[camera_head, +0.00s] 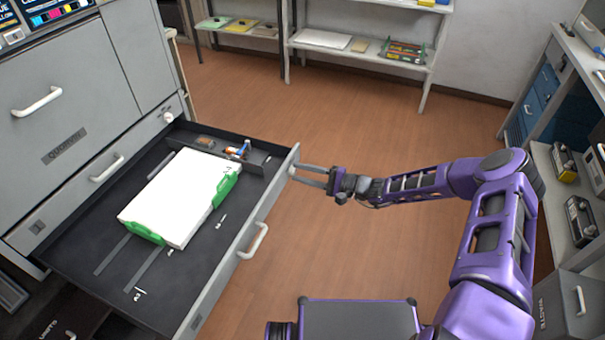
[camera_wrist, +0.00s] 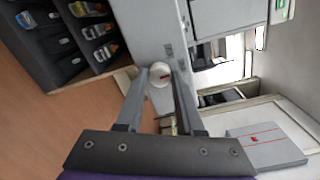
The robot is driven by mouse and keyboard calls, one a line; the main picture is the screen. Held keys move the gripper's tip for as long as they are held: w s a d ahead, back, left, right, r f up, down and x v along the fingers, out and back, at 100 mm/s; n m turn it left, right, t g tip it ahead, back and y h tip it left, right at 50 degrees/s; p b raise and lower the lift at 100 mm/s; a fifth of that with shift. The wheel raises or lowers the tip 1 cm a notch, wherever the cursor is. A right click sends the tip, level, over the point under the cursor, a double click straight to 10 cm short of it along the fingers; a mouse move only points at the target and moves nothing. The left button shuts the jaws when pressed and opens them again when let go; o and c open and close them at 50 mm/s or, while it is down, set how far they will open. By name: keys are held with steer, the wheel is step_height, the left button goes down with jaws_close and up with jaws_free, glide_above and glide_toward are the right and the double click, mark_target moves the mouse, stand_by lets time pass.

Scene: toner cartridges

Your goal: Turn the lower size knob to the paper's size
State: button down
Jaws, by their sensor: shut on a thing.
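The lower size knob (camera_wrist: 159,78), round and white with a small red mark, sits on a pale grey front in the wrist view. My gripper (camera_wrist: 165,70) is shut on it, one finger on each side. In the head view my gripper (camera_head: 294,172) reaches the outer face of the open drawer (camera_head: 226,262) near its far corner, and the knob is hidden there. A white paper stack (camera_head: 172,203) lies in the drawer between green guides (camera_head: 226,188). The size markings on the drawer floor are too small to read.
Another white knob (camera_head: 169,117) is on the printer body above the drawer. A white drawer handle (camera_head: 253,241) sticks out nearer to me. A shelf (camera_head: 362,58) stands at the back, and a bench with devices is on the right. The wooden floor between is clear.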

stand_by(0.3)
steer(key=c, duration=0.5)
jaws_free()
steer(key=shift+c, duration=0.2)
steer(key=shift+d, duration=0.1)
steer(key=v, duration=1.7)
steer(key=shift+d+f, duration=0.1)
steer(key=shift+d, duration=0.05)
